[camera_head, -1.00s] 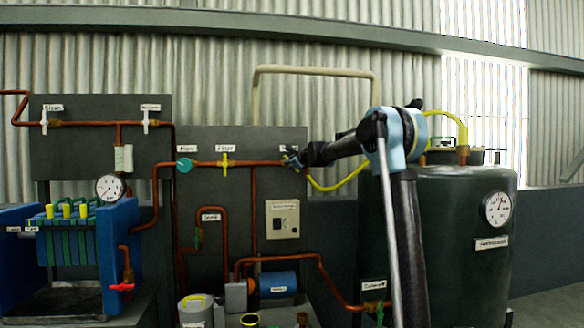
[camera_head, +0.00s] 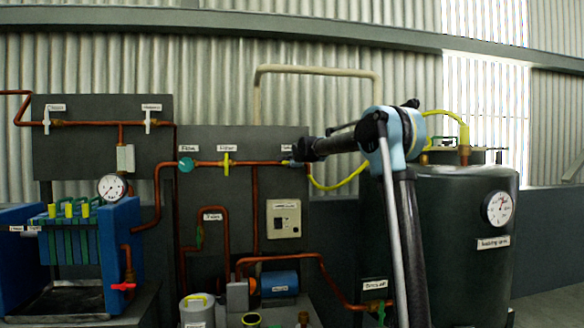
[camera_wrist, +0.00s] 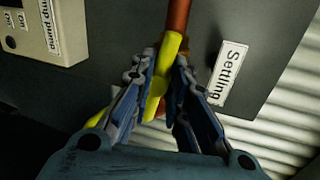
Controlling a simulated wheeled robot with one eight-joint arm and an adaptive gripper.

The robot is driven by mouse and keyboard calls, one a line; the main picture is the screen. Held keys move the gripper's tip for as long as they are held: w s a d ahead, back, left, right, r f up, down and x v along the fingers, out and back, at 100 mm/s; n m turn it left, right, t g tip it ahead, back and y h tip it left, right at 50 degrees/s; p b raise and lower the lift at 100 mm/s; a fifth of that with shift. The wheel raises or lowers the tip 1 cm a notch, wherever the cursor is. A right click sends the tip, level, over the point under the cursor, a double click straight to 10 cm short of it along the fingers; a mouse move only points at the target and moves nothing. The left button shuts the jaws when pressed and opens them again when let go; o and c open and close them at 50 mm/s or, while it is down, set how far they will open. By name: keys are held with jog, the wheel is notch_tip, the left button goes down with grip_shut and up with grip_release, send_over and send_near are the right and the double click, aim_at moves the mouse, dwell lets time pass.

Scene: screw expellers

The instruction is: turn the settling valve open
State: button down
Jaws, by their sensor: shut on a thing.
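The settling valve's yellow handle (camera_wrist: 170,52) shows in the wrist view between the fingers of my gripper (camera_wrist: 160,62), which is shut on it. The handle lies roughly in line with the copper pipe (camera_wrist: 179,16), slightly tilted. Its label (camera_wrist: 231,72), reading "Settling", is on the dark panel to the right. In the head view my gripper (camera_head: 296,158) is at the right end of the horizontal copper pipe (camera_head: 258,163), near the panel's right edge. There my gripper hides the handle.
The filter valve (camera_head: 226,163) and teal flow valve (camera_head: 185,165) sit left on the same pipe. A beige switch box (camera_head: 284,218) is below. A yellow hose (camera_head: 340,185) runs behind my arm to the dark tank (camera_head: 465,270) at right.

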jog(key=shift+s+a+f+n, duration=0.1)
jog(key=shift+f+n, duration=0.15)
jog(key=shift+n, duration=0.25)
jog(key=c, duration=1.6)
grip_release()
jog(key=shift+f, duration=0.1)
jog(key=v, duration=1.1)
jog(key=shift+s, duration=0.35)
